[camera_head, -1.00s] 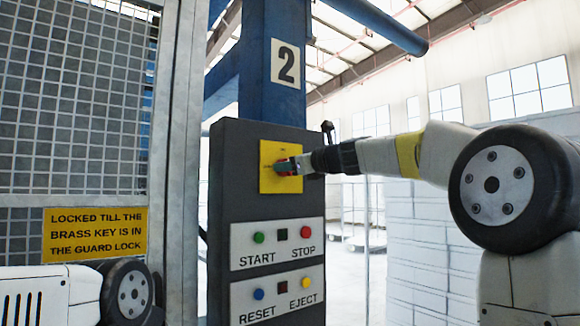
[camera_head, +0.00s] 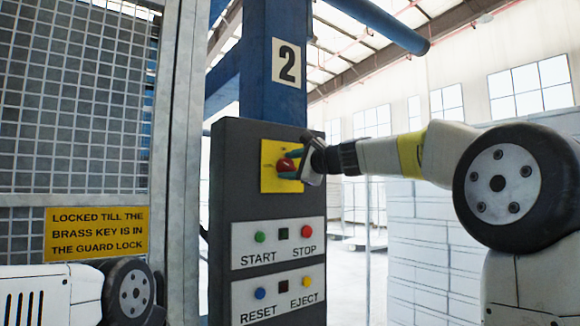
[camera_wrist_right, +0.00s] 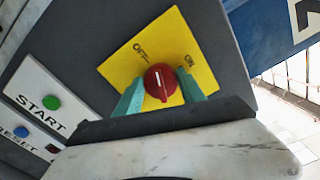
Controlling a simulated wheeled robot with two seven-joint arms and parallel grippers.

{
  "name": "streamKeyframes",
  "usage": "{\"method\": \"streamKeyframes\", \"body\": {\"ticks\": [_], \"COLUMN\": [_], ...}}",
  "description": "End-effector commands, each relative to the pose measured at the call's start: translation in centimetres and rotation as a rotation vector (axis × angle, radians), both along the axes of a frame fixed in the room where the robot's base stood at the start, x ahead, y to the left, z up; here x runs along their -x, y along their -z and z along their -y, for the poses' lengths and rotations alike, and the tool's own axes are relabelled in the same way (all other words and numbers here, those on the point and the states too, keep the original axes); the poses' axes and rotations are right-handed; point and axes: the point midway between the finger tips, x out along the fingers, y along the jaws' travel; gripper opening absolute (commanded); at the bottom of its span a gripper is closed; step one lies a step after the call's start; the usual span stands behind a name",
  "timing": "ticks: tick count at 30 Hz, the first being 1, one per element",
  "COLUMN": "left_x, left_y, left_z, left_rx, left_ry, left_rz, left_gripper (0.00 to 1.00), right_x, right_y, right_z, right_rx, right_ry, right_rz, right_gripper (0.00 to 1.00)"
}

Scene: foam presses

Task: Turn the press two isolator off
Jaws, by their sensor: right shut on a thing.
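The press two isolator is a red rotary knob (camera_head: 286,165) on a yellow plate (camera_head: 270,182), high on the dark grey control box under the "2" sign. My right gripper (camera_head: 291,165) reaches it from the right. In the right wrist view its teal fingers are on either side of the red knob (camera_wrist_right: 160,82), shut on it. The plate (camera_wrist_right: 118,68) reads OFF at upper left and ON at upper right there. The knob's white line points up, roughly between the two labels. My left gripper is out of view.
The box (camera_head: 228,200) carries START, STOP, RESET and EJECT buttons below the isolator. A mesh guard (camera_head: 75,100) with a yellow notice (camera_head: 97,233) stands at left. A blue post (camera_head: 258,90) rises behind the box.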

Motion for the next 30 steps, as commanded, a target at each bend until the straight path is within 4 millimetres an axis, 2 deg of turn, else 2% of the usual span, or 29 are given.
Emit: {"method": "streamKeyframes", "body": {"ticks": [15, 30], "left_x": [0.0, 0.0], "left_y": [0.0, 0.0], "left_z": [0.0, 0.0], "left_rx": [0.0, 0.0], "left_ry": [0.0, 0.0], "left_rz": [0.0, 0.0], "left_gripper": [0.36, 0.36], "right_x": [-0.03, -0.05], "right_y": [0.36, 0.41], "right_z": [0.0, 0.01], "right_rx": [0.272, 0.322], "right_ry": [0.0, 0.0], "right_rz": [0.194, 0.23], "right_gripper": [0.06, 0.06]}}
